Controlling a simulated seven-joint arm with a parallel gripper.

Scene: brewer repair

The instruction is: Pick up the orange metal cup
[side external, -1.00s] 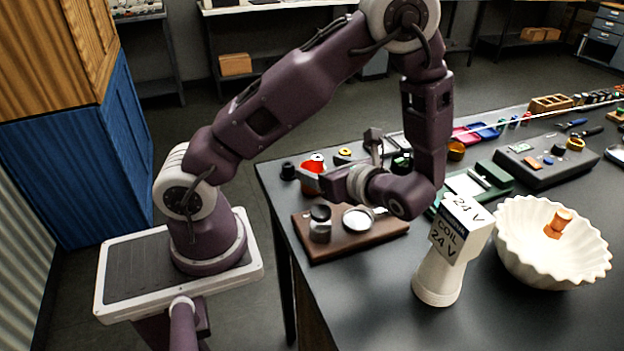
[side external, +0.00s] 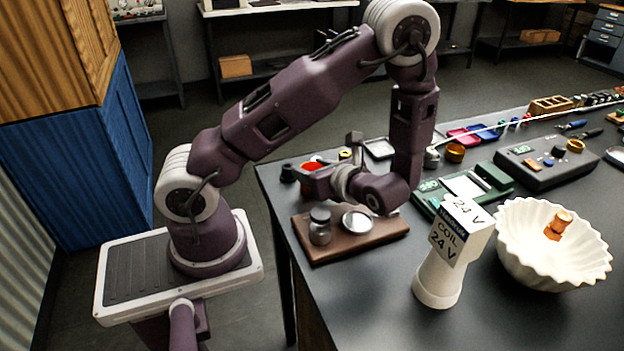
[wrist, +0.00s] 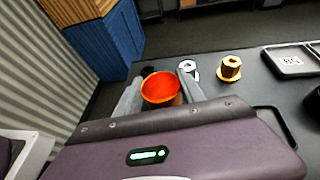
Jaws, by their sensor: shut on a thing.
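The orange metal cup (wrist: 161,86) sits between the two grey fingers of my gripper (wrist: 160,93) in the wrist view, its open mouth facing the camera. My gripper is shut on it, one finger against each side. In the side view the cup's reddish-orange top (side external: 311,166) shows at the far left end of the bench, behind the fingers of my gripper (side external: 312,180). Its lower part is hidden by the gripper, so I cannot tell whether it touches the bench.
A brown wooden board (side external: 340,245) with a lidded jar (side external: 320,226) and a round metal dish (side external: 357,222) lies just in front of my gripper. A white coil box stand (side external: 440,275) and a fluted white bowl (side external: 520,262) stand to the right. A brass nut (wrist: 230,70) is near the cup.

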